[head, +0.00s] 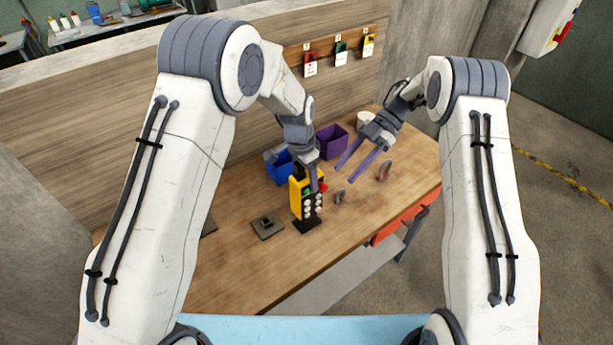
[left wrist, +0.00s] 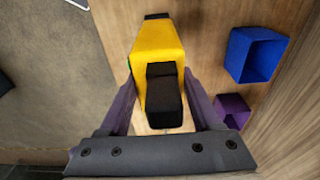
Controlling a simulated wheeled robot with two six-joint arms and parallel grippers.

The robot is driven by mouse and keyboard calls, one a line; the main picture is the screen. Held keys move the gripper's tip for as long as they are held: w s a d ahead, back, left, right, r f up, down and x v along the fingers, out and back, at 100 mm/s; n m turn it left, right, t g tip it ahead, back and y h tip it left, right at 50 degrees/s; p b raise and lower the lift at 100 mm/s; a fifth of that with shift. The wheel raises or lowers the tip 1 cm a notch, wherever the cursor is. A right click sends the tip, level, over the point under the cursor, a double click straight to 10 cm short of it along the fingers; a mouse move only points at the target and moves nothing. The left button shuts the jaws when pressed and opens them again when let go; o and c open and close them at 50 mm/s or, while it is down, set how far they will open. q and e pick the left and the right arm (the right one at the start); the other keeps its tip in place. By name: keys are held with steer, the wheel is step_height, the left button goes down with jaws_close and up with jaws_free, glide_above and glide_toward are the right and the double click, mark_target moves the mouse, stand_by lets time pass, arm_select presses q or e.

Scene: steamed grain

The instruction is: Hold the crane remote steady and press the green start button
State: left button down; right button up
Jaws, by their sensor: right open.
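The yellow and black crane remote (head: 296,196) stands upright on the wooden bench, its button face turned toward the lower right in the head view. A small green button (head: 307,191) shows near its top, above several white ones. My left gripper (head: 314,182) is at the top of the remote. In the left wrist view its two purple fingers lie along both sides of the yellow body (left wrist: 157,45) and appear shut on it; the button face is hidden there. My right gripper (head: 350,160) is open and empty, above the bench to the right of the remote.
A blue bin (head: 278,171) and a purple bin (head: 331,141) stand behind the remote. A dark square plate (head: 267,226) lies to its left. The front bench top is clear.

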jaws_close()
stand_by(1.6)
